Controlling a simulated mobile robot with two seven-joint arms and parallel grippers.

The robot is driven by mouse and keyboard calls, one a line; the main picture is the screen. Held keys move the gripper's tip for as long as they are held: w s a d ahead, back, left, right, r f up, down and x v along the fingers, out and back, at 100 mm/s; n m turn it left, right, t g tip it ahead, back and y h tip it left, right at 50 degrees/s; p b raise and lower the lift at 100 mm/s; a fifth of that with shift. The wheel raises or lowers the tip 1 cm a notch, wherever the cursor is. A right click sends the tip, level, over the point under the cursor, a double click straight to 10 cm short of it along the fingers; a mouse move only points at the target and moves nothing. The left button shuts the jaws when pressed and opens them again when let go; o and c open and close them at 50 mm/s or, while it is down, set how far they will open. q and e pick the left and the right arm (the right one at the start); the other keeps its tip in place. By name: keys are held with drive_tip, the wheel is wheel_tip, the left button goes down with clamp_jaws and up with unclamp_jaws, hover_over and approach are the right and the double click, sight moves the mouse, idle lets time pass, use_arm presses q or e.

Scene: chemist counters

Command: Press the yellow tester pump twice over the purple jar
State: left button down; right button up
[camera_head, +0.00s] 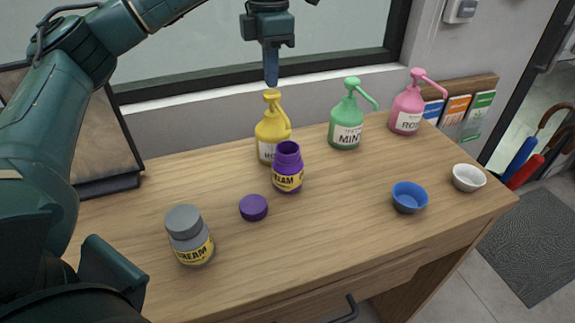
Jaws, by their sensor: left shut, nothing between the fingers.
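The yellow tester pump bottle (270,131) stands on the wooden counter toward the back. Its spout points to the front right. The open purple jar (288,172) stands just in front of it, under the spout, and hides part of the bottle's label. The jar's purple lid (253,207) lies on the counter to the front left. My left gripper (271,84) points straight down with fingers shut and empty, just above the yellow pump head. I cannot tell whether the tips touch it. My right gripper is not in view.
A green pump bottle (347,120) and a pink pump bottle (408,106) stand to the right. A grey jar (190,236) stands at the front left. A blue bowl (409,197) and a white bowl (468,178) are at the right. The front middle of the counter is clear.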

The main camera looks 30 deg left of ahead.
use_arm(q)
drive_tip(key=shift+r, duration=0.15)
wheel_tip(320, 180, up, 6)
drive_tip(key=p, duration=0.5)
drive_tip(key=shift+p, duration=0.35)
